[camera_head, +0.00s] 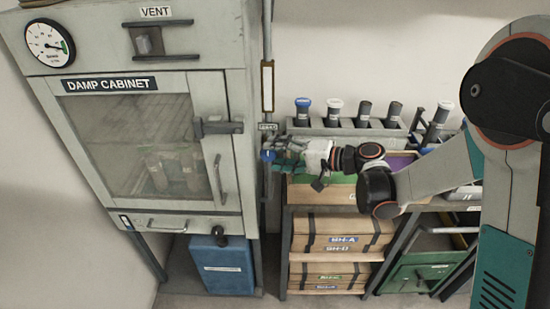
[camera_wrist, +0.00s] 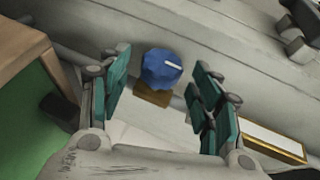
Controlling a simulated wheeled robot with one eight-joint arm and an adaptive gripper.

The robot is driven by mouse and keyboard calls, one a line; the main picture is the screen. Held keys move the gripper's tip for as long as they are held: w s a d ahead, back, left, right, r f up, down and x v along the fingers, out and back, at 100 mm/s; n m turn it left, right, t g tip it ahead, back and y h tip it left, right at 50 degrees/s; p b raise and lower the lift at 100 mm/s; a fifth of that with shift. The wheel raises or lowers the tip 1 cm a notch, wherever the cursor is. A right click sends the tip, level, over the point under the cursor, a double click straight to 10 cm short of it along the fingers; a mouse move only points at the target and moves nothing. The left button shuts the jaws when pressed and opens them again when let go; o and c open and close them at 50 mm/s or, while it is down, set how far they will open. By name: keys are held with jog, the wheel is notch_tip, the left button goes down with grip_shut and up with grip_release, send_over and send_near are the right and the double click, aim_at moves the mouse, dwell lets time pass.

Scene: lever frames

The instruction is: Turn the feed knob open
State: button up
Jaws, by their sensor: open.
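The feed knob is a blue faceted knob with a white line on its face. In the wrist view the knob (camera_wrist: 161,69) sits on a brass-coloured fitting (camera_wrist: 153,97) on a grey pipe. In the head view the small blue knob (camera_head: 268,155) shows on the pipe right of the damp cabinet. My gripper (camera_wrist: 163,92) is open, with one teal finger pad on each side of the knob and gaps between. In the head view my gripper (camera_head: 285,153) reaches left toward the pipe, just right of the knob. No contact with the knob shows.
The damp cabinet (camera_head: 130,203) stands at left, with its door handle (camera_head: 219,178) near the pipe. A shelf with wooden boxes (camera_head: 335,243) stands below my arm. Several capped bottles (camera_head: 334,113) stand in a rack behind. A blue container (camera_head: 221,265) sits under the cabinet.

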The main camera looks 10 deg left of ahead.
jog(key=shift+w+a+f, duration=0.1)
jog(key=shift+a, duration=0.55)
jog(key=c, duration=1.1)
jog(key=shift+o, duration=0.2)
